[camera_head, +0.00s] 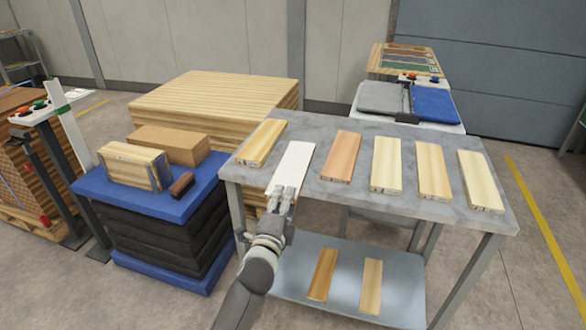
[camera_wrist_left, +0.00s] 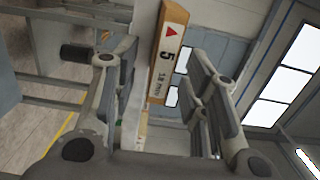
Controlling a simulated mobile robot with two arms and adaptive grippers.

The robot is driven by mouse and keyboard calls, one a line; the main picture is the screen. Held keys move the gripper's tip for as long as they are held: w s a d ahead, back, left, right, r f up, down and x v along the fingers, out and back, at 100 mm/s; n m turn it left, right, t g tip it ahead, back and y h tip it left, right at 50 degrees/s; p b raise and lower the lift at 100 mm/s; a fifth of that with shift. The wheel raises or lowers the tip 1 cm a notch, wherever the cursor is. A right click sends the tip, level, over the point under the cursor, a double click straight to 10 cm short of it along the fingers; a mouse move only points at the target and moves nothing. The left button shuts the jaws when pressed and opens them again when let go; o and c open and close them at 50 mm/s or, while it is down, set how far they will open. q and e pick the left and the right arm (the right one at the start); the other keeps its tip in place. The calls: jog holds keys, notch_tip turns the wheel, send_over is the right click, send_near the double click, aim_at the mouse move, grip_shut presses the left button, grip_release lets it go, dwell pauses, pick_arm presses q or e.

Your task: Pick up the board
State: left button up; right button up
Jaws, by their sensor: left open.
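Several boards lie in a row on the grey marble-look table (camera_head: 325,205). A white board (camera_head: 294,162) is second from the left, with a tan board (camera_head: 262,143) to its left and a reddish board (camera_head: 341,157) to its right. My left gripper (camera_head: 282,192) is open at the near end of the white board. In the left wrist view, a board end (camera_wrist_left: 168,52) with a red triangle and the label "5 18 mm" shows between the open fingers (camera_wrist_left: 158,75). A gap shows beside the board; I cannot tell whether any finger touches it.
Two more boards (camera_head: 322,275) lie on the lower shelf (camera_head: 395,268). A blue-topped stack (camera_head: 145,198) with wooden blocks (camera_head: 168,145) stands to the left. A large wood stack (camera_head: 215,95) is behind. Blue and grey cloths (camera_head: 435,104) lie at the back right.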

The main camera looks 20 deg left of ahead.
pick_arm(q)
jog(key=shift+w+a, duration=0.1)
jog(key=shift+w, duration=2.2)
jog(key=shift+r, duration=0.1)
grip_shut()
